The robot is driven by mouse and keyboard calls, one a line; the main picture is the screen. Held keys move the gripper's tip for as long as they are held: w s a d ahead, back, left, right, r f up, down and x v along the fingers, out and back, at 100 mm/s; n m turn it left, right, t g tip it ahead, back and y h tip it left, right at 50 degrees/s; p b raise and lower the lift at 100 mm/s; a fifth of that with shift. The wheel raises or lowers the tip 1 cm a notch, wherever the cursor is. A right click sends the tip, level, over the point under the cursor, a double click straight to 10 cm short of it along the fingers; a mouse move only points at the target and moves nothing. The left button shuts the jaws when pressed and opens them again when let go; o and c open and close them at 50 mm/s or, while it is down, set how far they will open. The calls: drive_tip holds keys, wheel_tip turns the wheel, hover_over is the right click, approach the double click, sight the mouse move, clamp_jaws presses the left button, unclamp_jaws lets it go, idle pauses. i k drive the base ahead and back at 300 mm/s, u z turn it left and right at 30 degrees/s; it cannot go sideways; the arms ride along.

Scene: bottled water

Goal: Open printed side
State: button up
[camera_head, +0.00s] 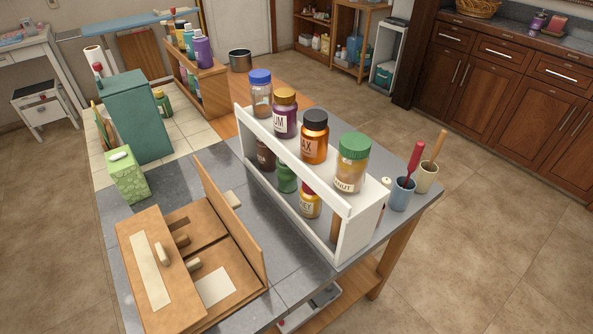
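A tan, wood-coloured or cardboard box (183,312) sits on the near left of the grey tabletop. Its left panel (143,243) lies flat on top and bears a pale rectangular print or label (149,272) and a white handle (162,254). A right panel (222,208) stands roughly upright, with a white handle (233,199) on its outer side. Between them the inside shows, with a divider, small brown and white pieces, and a pale rectangle (215,287). I cannot tell for sure which side is the printed one. My gripper is not in view.
A white two-level rack (366,219) with several spice jars stands just right of the box. Cups with utensils (401,195) are at the right corner. A green patterned carton (128,177) and a teal box (137,118) stand behind. Grey tabletop is bare in front of the rack.

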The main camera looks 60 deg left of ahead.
sight(226, 202)
drive_tip(key=z, duration=0.05)
drive_tip(key=i, duration=2.05)
drive_tip(key=u, duration=2.1)
drive_tip(key=i, duration=0.2)
drive_tip(key=u, duration=2.6)
drive_tip(key=i, duration=0.55)
drive_tip(key=u, duration=0.35)
